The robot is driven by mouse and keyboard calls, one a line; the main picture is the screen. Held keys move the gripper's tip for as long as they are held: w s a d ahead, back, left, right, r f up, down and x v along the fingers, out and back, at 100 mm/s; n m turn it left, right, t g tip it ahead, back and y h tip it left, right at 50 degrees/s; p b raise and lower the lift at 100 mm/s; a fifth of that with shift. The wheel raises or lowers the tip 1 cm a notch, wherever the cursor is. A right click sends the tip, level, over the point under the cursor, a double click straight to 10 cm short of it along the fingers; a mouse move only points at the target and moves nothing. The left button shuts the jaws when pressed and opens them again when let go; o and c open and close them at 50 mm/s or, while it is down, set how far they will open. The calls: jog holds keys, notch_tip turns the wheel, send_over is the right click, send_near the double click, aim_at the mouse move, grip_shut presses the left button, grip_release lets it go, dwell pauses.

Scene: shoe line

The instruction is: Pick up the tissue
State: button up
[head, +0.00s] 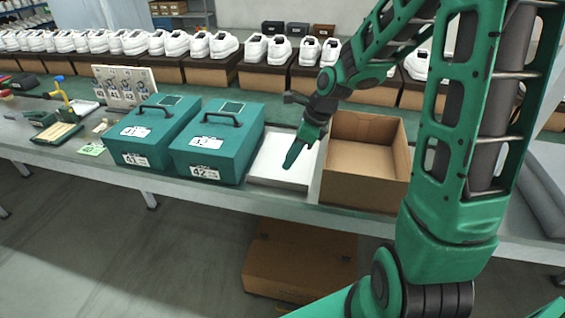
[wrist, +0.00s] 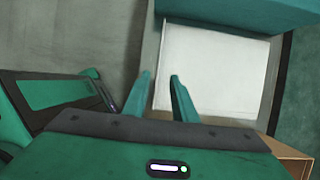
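The tissue (head: 272,166) is a flat white sheet or stack lying in a shallow pale tray on the bench, between a teal box and an open cardboard box. It also shows in the wrist view as a white rectangle (wrist: 222,68) right of my fingers. My gripper (head: 290,166) points down above the tissue and covers part of it in the head view.
Two teal boxes (head: 212,155) with handles stand left of the tissue. An open, empty-looking cardboard box (head: 365,187) stands right of it. White shoes on brown boxes (head: 208,73) line the back. Another cardboard box (head: 298,262) is under the bench.

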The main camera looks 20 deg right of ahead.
aim_at(273, 185)
jog(key=shift+x, duration=4.75)
jog(key=shift+s, duration=0.1)
jog(key=shift+c, duration=0.3)
grip_shut()
